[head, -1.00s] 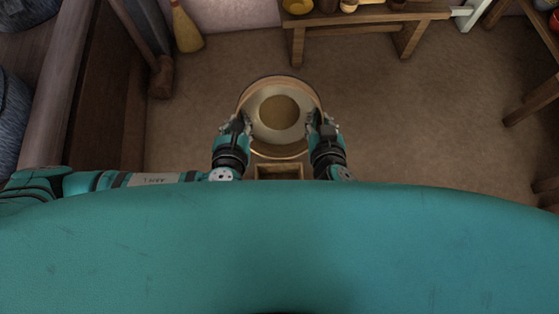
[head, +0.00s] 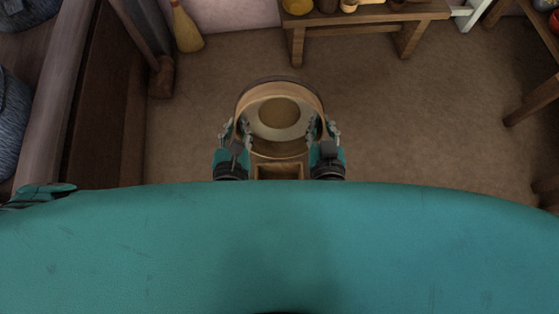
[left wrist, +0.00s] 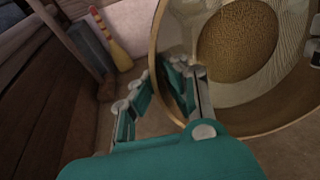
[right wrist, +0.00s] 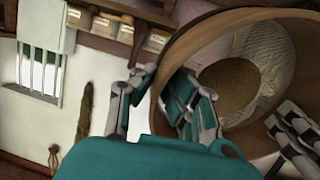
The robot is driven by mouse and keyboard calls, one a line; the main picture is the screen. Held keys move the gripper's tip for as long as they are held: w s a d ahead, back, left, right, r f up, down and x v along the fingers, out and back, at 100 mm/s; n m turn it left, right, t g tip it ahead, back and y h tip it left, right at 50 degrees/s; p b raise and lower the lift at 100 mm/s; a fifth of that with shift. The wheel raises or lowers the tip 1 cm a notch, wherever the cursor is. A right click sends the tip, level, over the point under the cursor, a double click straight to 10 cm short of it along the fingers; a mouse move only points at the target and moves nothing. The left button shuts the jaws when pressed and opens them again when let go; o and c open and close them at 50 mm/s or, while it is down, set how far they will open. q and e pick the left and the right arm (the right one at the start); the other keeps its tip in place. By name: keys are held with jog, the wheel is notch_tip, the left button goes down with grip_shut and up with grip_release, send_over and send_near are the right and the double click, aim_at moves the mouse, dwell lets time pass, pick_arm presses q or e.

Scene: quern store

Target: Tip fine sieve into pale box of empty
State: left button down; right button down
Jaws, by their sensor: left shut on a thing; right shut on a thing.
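The fine sieve (head: 266,94) is a round wooden hoop with pale mesh and a round patch of brownish grain in its middle. My left gripper (head: 231,130) is shut on its left rim and my right gripper (head: 328,130) on its right rim. The sieve is tilted in the head view, its far rim raised. The left wrist view shows its mesh and grain (left wrist: 238,42) close up; the right wrist view shows the wooden hoop (right wrist: 190,42). A wooden box (head: 279,171) sits just below the sieve's near rim, partly hidden by my body; its contents cannot be made out.
A wooden bench (head: 365,17) with bowls stands at the back. A broom (head: 186,28) leans at the back left, beside a dark wooden side (head: 107,100). Another wooden stand (head: 535,98) is at the right. The floor right of the sieve is clear.

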pick_arm(q)
jog(key=shift+w+a, duration=0.1)
jog(key=shift+a, duration=0.1)
pick_arm(e)
jog(key=shift+d, duration=0.2)
pick_arm(q)
jog(key=shift+s+r+t, duration=0.35)
jog(key=shift+s+t, duration=0.35)
jog(key=shift+t, duration=0.3)
pick_arm(e)
jog(key=shift+s+r+t, duration=0.3)
jog(key=shift+s+t, duration=0.35)
jog(key=shift+t, duration=0.35)
jog(key=shift+s+t, duration=0.4)
pick_arm(q)
jog(key=shift+s+r+t, duration=0.15)
jog(key=shift+s+t, duration=0.6)
jog(key=shift+t, duration=0.15)
pick_arm(e)
jog(key=shift+s+r+t, duration=0.2)
jog(key=shift+s+t, duration=0.1)
jog(key=shift+t, duration=0.2)
